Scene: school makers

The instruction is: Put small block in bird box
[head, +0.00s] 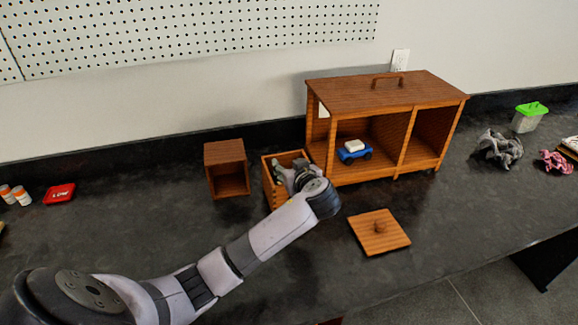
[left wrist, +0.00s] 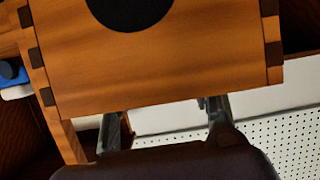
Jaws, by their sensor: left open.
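The bird box (head: 273,190) appears to be the open-topped wooden box with notched corners on the counter. In the left wrist view its front panel (left wrist: 190,75) shows a dark round hole. My left gripper (head: 290,175) is over or in the box's open top, its fingers (left wrist: 163,118) apart, with their tips partly hidden by the panel. I see no block between them. The box's inside is mostly hidden. My right gripper is not in view.
The large cabinet (head: 395,88) stands close to the right of the box. A small open wooden cube (head: 226,156) stands to its left. A square lid with a knob (head: 379,235) lies in front. A red item (head: 60,194) and a green-lidded container (head: 528,121) are farther off.

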